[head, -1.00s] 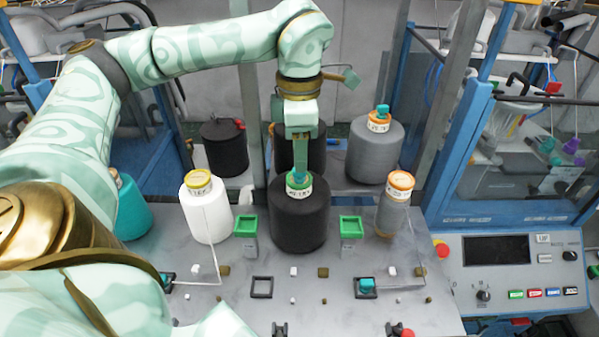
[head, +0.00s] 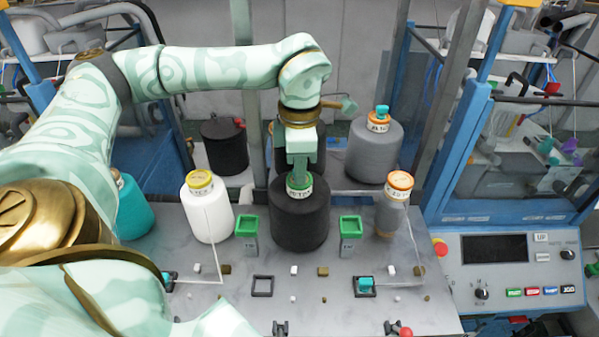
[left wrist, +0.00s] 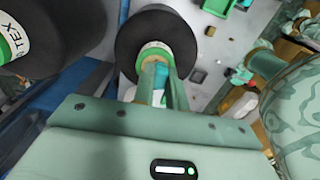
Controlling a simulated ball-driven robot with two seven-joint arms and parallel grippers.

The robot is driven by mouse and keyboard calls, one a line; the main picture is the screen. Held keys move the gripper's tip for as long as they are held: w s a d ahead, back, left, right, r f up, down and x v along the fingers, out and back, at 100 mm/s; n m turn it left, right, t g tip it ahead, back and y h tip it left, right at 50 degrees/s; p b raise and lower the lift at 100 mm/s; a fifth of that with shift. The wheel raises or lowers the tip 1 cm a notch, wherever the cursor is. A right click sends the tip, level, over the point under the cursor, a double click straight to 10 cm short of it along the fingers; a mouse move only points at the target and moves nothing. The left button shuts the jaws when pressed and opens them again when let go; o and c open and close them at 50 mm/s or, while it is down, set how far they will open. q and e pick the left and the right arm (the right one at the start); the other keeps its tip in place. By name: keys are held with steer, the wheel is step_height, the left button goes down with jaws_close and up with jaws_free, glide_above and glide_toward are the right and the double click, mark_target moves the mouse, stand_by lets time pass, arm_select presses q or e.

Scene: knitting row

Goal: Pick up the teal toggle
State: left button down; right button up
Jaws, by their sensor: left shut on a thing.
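A teal toggle (left wrist: 161,72) shows between the fingers of my left gripper (left wrist: 160,84) in the left wrist view, at the top of a black yarn cone (left wrist: 128,42). In the head view, my left gripper (head: 299,176) points down onto the green-and-white top of the same black cone (head: 299,222). It is shut on the toggle, and its fingers mostly hide the toggle there. Other teal pieces show on a black square holder (head: 366,284) on the table and atop the grey cone (head: 382,111) behind. My right gripper is not in view.
A white cone (head: 208,218) and a narrow grey cone (head: 391,214) flank the black cone. Two green-topped posts (head: 247,226) (head: 350,226) stand close on either side of it. An empty square frame (head: 262,287) lies in front. A control panel (head: 510,270) is at right.

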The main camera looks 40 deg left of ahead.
arm_select(q)
steer(key=shift+r, duration=0.3)
step_height(320, 180, up, 3)
steer(key=shift+d+f+b, duration=0.1)
steer(key=shift+f+b, duration=0.1)
steer(key=shift+b, duration=0.45)
steer(key=s+d+r+b, duration=0.3)
steer(key=s+d+r, duration=0.2)
steer(key=d+r, duration=0.5)
steer(key=d, duration=0.3)
steer(key=shift+s, duration=0.2)
steer(key=shift+a+f, duration=0.1)
steer(key=shift+f, duration=0.1)
